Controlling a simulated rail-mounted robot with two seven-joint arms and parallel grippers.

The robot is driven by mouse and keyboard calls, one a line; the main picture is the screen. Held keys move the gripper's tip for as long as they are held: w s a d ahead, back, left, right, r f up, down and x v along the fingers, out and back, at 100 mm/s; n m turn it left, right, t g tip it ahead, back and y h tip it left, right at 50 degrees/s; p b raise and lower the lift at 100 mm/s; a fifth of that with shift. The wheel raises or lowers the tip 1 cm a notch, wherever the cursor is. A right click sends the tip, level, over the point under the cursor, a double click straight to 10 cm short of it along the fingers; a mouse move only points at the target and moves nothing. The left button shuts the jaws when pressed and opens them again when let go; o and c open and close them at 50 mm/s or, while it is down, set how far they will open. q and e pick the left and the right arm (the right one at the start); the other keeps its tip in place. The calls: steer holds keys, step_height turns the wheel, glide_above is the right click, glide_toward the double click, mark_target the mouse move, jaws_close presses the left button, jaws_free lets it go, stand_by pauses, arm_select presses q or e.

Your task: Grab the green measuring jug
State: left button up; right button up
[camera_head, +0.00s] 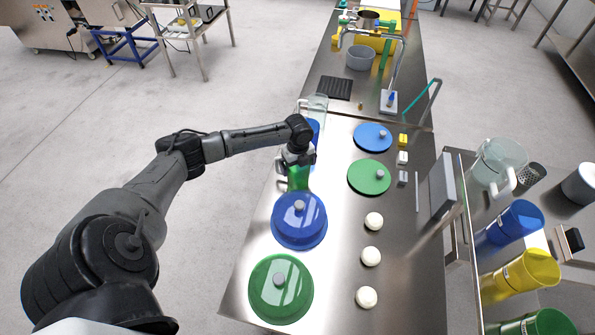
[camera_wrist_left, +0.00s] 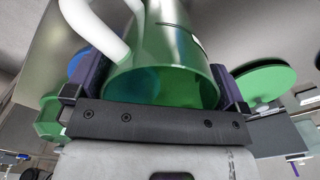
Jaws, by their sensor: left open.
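The green measuring jug (camera_head: 298,182) stands on the steel table, partly hidden under my left gripper (camera_head: 297,158). In the left wrist view the green jug (camera_wrist_left: 165,52) fills the space between the two dark fingers, with its white handle (camera_wrist_left: 97,30) at the upper left. The left gripper is open around the jug, one finger on each side. Whether the fingers touch it cannot be told. My right gripper is not in view.
A blue jug (camera_head: 314,128) and a clear jug (camera_head: 318,104) stand just behind. A blue lid (camera_head: 299,226) and a green lid (camera_head: 267,291) lie in front. Another green lid (camera_head: 363,177) lies to the right.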

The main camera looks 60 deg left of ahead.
arm_select(q)
steer(key=shift+f, duration=0.45)
steer(key=shift+c, duration=0.4)
steer(key=c, duration=0.5)
steer(key=shift+r, duration=0.1)
steer(key=shift+c, duration=0.2)
